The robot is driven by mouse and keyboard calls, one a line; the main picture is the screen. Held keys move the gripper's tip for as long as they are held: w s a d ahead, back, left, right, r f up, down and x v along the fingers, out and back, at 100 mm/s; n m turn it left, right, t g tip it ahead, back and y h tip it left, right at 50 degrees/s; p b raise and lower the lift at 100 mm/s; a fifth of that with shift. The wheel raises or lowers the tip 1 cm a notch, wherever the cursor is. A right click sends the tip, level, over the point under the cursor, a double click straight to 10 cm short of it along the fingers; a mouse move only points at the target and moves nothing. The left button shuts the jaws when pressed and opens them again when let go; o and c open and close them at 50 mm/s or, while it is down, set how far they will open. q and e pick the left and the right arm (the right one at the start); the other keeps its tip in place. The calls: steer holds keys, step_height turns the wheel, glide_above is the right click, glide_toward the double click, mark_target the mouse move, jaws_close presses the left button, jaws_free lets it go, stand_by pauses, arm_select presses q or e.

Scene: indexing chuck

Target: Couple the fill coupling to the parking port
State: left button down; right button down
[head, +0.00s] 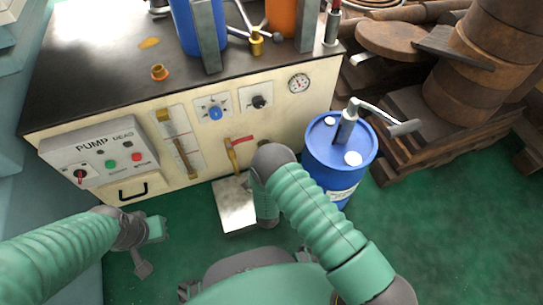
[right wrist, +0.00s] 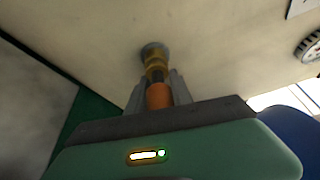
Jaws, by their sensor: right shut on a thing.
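In the right wrist view my right gripper (right wrist: 158,84) is shut on the fill coupling, which has an orange body (right wrist: 159,97) and a brass front part. The coupling points at a round dark-rimmed port (right wrist: 152,49) on the cream panel, probably the parking port. Its brass end is in line with the port and overlaps it in the picture; I cannot tell whether it is seated. In the head view my right arm hides the coupling and port. My left gripper (head: 150,249) is open and empty, low in front of the bench's left side.
The cream bench (head: 262,128) carries a grey pump head box (head: 105,150), knobs, a gauge and a red-handled valve (head: 238,142). A blue drum (head: 318,160) stands to its right. A metal plate (head: 232,215) lies below. Brown machinery (head: 485,80) fills the right.

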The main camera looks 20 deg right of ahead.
steer(key=shift+w, duration=0.55)
steer(key=c, duration=1.1)
jaws_free()
steer(key=shift+o, duration=0.2)
steer(key=p+v, duration=0.9)
steer(key=v, duration=0.8)
steer(key=shift+f, duration=0.1)
